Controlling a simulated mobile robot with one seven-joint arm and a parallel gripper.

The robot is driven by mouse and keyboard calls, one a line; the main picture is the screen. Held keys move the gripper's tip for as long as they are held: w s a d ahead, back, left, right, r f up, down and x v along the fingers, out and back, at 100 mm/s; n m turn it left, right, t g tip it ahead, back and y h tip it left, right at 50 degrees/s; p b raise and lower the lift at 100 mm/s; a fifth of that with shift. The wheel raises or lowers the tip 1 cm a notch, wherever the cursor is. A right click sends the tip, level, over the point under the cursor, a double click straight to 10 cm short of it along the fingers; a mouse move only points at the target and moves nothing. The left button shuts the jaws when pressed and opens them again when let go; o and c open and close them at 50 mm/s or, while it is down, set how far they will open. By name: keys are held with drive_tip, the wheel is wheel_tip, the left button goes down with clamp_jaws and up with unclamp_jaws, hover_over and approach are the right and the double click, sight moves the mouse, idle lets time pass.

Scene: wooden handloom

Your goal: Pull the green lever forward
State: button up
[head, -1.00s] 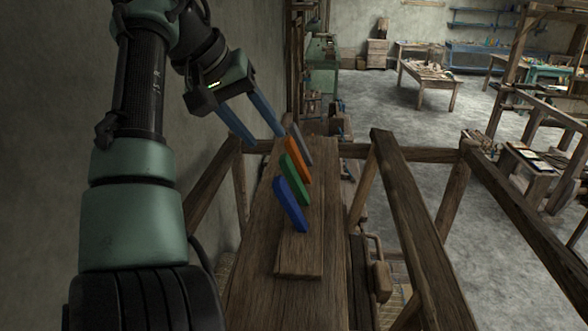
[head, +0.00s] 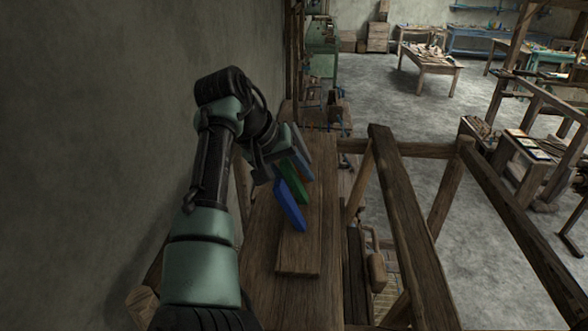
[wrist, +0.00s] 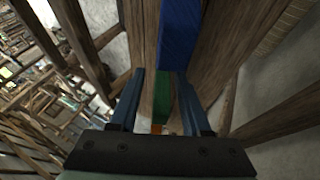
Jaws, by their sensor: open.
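The green lever (head: 291,184) stands tilted on a wooden block on the beam, just behind the blue lever (head: 290,207). My gripper (head: 303,166) is low over the lever row, close behind the green lever, and its body covers most of the orange lever in the head view. In the wrist view, my gripper (wrist: 160,73) is open, and the green lever (wrist: 162,95) shows between its two blue fingers, with no clear contact. The blue lever (wrist: 180,35) is beyond the fingertips, and a bit of the orange lever (wrist: 157,128) shows near the palm.
The levers' wooden block (head: 298,262) lies on a long loom beam. A plaster wall (head: 130,120) is close on the left. Loom frame posts (head: 400,205) stand to the right. The block's near end is clear.

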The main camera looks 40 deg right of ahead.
clamp_jaws()
idle(1.5)
